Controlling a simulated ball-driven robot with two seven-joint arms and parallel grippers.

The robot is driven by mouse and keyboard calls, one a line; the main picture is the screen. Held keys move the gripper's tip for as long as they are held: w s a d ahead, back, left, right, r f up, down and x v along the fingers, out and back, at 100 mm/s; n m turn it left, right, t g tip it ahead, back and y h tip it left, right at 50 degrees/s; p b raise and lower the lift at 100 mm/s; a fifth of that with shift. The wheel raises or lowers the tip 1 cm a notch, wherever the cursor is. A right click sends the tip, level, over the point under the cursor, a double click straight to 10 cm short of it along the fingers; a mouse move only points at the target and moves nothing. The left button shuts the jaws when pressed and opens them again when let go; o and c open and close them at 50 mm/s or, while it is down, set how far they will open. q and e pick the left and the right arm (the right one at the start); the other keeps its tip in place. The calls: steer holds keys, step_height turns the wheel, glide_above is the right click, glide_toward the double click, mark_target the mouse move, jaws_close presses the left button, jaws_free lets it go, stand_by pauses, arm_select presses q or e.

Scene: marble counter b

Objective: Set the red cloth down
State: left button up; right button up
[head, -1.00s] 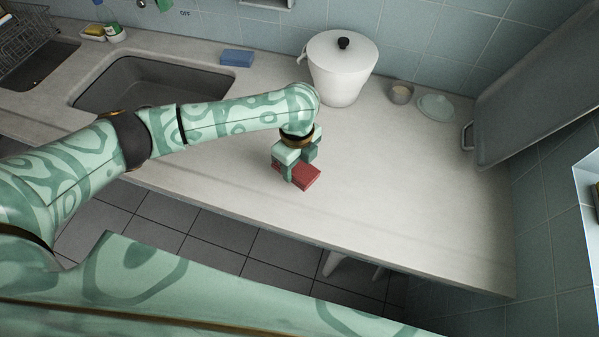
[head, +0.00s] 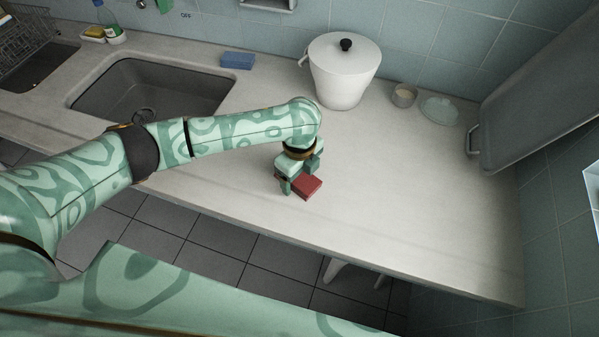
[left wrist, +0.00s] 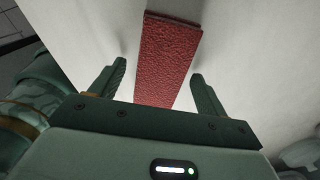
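The red cloth (head: 307,187) is a folded, flat block on the counter near its front edge. My left gripper (head: 300,178) is directly over it and partly hides it in the head view. In the left wrist view the cloth (left wrist: 168,58) runs between the fingers of my left gripper (left wrist: 158,70). The fingers are spread, with a clear gap on each side of the cloth. My right gripper is not in view.
A white lidded pot (head: 342,75) stands behind the gripper. A small cup (head: 403,95) and a pale green lid-like dish (head: 440,110) are to its right. A blue sponge (head: 238,60) lies by the sink (head: 150,88). The counter's right part (head: 430,200) is clear.

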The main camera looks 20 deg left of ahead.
mark_target(300, 177)
arm_select(q)
step_height(300, 177, up, 12)
steer(key=p, duration=0.5)
steer(key=shift+r, duration=0.1)
